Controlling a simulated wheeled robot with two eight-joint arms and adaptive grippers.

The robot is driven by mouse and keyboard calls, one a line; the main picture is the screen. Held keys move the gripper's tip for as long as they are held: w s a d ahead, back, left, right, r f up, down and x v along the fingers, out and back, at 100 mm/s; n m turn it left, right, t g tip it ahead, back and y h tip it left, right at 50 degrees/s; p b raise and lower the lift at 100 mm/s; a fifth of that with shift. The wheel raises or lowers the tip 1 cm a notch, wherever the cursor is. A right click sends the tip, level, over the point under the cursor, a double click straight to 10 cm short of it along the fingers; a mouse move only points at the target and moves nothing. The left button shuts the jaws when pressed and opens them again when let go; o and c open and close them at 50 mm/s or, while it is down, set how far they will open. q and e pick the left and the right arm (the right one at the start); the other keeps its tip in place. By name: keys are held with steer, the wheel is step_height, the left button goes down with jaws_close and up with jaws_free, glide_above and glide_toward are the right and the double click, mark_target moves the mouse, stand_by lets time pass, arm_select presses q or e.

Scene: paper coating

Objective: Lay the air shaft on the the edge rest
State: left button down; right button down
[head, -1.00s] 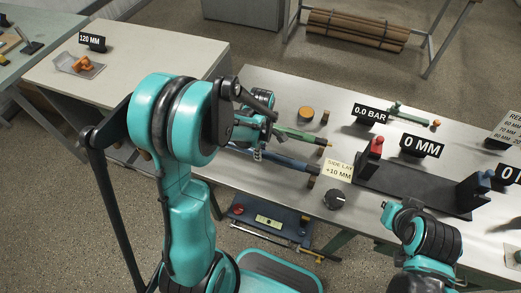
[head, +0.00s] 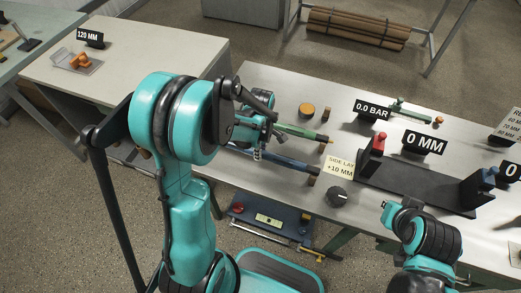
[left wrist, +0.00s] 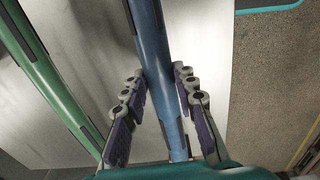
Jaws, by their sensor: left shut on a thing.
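A blue shaft (head: 283,162) lies along the left part of the metal bench, its right end by a small brown block (head: 312,181) near the front edge. A green shaft (head: 300,132) lies beyond it, by another brown block (head: 322,147). My left gripper (head: 257,151) is at the blue shaft, partly hidden by my arm. In the left wrist view its fingers (left wrist: 159,82) are on either side of the blue shaft and shut on it. I cannot tell which support is the edge rest. My right gripper (head: 388,211) is low at the right; its fingers are unclear.
A black stand (head: 415,187) with a red-topped post (head: 377,145) and a blue-topped post (head: 487,175) fills the bench's right part. A black knob (head: 337,197) sits at the front edge. A yellow "side lay" card (head: 340,166) stands by the shafts. A white table (head: 140,60) is at left.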

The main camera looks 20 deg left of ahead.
arm_select(q)
steer(key=shift+f, duration=0.35)
steer(key=c, duration=1.1)
jaws_free()
steer(key=shift+r, duration=0.1)
step_height(320, 180, up, 12)
steer(key=shift+f, duration=0.1)
steer(key=s+d+r+m+t, duration=0.1)
steer(key=s+m+t, duration=0.1)
steer(key=m, duration=0.4)
steer(key=s+d+r+m+t, duration=0.1)
steer(key=s+d+m+t, duration=0.1)
steer(key=s+m, duration=0.3)
steer(key=s+d+r+m+t, duration=0.1)
steer(key=s+r+m+t, duration=0.1)
steer(key=m, duration=0.5)
steer(key=shift+s+d+m+t, duration=0.15)
steer(key=shift+s+t, duration=0.15)
steer(key=shift+s, duration=0.35)
steer(key=shift+s+d+m+t, duration=0.15)
steer(key=shift+s+t, duration=0.15)
steer(key=shift+s, duration=0.3)
